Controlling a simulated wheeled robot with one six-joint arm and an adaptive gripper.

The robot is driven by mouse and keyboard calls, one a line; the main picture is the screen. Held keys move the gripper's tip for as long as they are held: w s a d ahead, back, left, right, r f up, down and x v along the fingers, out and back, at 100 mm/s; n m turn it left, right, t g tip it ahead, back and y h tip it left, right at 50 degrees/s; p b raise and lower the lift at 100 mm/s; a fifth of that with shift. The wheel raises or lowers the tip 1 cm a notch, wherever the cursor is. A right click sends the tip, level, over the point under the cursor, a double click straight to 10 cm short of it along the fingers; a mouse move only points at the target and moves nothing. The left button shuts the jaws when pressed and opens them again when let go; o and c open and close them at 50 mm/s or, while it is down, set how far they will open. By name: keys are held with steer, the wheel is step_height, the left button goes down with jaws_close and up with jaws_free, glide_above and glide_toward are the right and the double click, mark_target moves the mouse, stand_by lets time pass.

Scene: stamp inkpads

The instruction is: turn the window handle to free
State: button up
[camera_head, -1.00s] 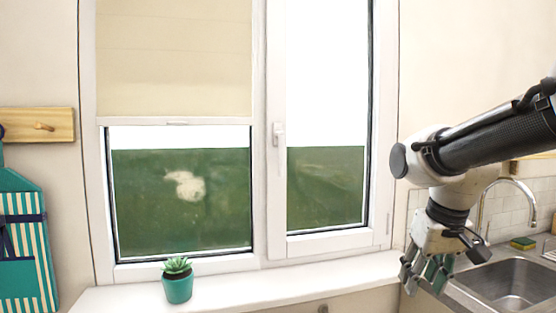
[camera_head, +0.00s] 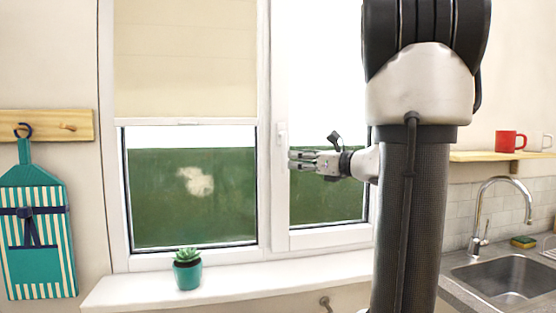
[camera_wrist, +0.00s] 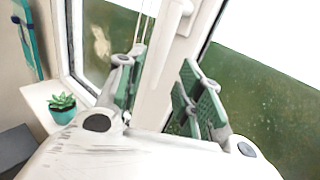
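The white window handle (camera_head: 282,135) sits on the upright frame of the right window sash, with its lever pointing down. In the wrist view the handle (camera_wrist: 172,16) shows at the top, beyond and between my fingers, partly cut off by the picture edge. My gripper (camera_head: 293,160) is level with the lower part of the handle, just right of it, pointing left. In the wrist view my gripper (camera_wrist: 163,90) has its two green-padded fingers apart with nothing between the pads. I cannot tell whether either finger touches the frame.
A potted succulent (camera_head: 187,270) stands on the white sill (camera_head: 240,283) below the left pane. A beige blind (camera_head: 185,60) covers the upper left window. A striped apron (camera_head: 38,235) hangs at left. A sink (camera_head: 505,280) and a shelf with a red mug (camera_head: 510,141) are at right.

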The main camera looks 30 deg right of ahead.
mark_target(284, 158)
steer(key=x, duration=0.6)
steer(key=shift+w+a, duration=0.1)
steer(key=shift+w, duration=0.3)
jaws_close()
